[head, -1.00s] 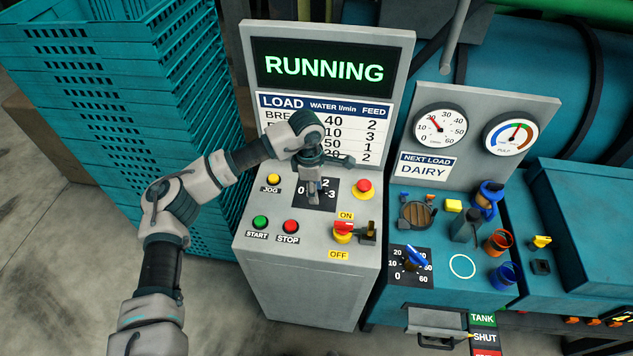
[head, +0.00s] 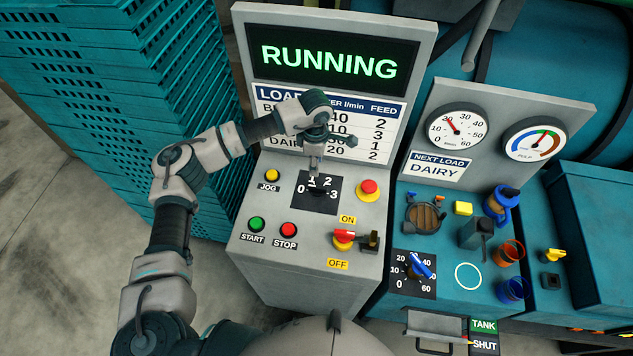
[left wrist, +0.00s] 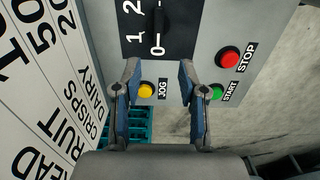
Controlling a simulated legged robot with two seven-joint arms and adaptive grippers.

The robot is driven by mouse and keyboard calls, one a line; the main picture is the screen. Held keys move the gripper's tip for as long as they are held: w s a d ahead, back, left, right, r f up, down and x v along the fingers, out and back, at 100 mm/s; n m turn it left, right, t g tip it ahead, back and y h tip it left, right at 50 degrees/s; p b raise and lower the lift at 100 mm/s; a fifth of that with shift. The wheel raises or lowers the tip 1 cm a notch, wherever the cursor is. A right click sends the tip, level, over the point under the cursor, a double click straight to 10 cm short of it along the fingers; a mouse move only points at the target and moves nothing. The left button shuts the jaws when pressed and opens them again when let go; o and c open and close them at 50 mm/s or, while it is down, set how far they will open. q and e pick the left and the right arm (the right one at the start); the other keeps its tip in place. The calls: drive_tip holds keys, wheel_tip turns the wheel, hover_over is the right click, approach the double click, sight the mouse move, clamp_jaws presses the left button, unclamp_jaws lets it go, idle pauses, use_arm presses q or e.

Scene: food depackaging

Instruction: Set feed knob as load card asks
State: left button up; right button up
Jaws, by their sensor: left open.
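The feed knob (head: 317,190) is black, on a dark plate marked 0 to 3 on the grey panel. In the left wrist view the knob (left wrist: 158,20) stands beyond my fingertips; its setting is hard to read. My left gripper (head: 315,165) is just above the dial in the head view. Its two fingers (left wrist: 158,72) are apart and empty. The load card (head: 438,166) reads NEXT LOAD DAIRY. The load table (head: 365,124) is partly hidden by my arm; its bottom row shows water 20, feed 2. The wrist view shows DAIRY on the table (left wrist: 45,85). My right gripper is out of view.
The display (head: 330,62) reads RUNNING. Near the dial are the yellow JOG button (head: 244,174), green START (head: 256,224), red STOP (head: 289,229), a red mushroom button (head: 369,188) and a red-handled ON/OFF switch (head: 345,237). Teal crates (head: 130,100) stand at left.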

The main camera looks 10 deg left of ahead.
sight(317, 186)
use_arm(q)
drive_tip(key=f, duration=0.3)
drive_tip(key=f+p, duration=0.1)
drive_tip(key=f, duration=0.3)
drive_tip(key=d+f+p, duration=0.1)
drive_tip(key=f, duration=0.3)
drive_tip(key=shift+w, duration=0.2)
drive_tip(key=shift+f, duration=0.5)
drive_tip(key=shift+a+f, duration=0.2)
drive_tip(key=shift+a, duration=0.1)
drive_tip(key=shift+a, duration=0.1)
drive_tip(key=c, duration=0.6)
clamp_jaws()
